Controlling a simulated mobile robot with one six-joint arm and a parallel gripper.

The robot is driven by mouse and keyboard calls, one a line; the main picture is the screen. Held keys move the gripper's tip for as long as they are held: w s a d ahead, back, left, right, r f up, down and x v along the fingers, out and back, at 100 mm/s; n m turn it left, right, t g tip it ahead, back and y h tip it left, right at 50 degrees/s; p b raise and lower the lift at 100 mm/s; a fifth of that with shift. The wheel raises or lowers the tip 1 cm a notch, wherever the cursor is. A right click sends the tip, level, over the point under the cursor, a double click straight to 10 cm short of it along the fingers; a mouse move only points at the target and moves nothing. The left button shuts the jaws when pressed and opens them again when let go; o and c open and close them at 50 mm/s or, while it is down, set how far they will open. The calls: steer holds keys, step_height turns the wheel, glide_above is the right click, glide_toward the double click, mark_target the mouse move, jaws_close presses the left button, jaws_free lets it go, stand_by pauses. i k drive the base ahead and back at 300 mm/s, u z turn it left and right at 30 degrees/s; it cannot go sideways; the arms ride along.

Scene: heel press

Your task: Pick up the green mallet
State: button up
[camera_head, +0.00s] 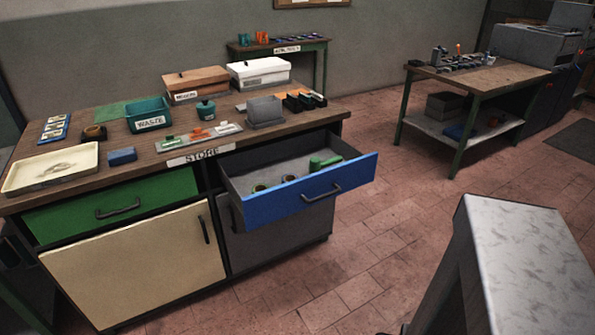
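A green object (325,163), which looks like the green mallet, lies inside the open drawer (312,202) with the blue front. It is near the drawer's right end. Its full shape is too small to make out. Several small round items (261,187) lie in the same drawer, to the left of the green object. My gripper is not in view.
The workbench (75,189) holds a white tray (52,169), a WASTE bin (149,114), boxes and small parts. The drawer sticks out over open tiled floor (372,256). A grey marbled slab (525,255) stands lower right; a second table (485,80) is behind.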

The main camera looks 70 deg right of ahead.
mark_target(315, 165)
steer(key=u, duration=0.35)
steer(key=k, duration=2.4)
steer(key=z, duration=0.65)
steer(key=i, duration=0.95)
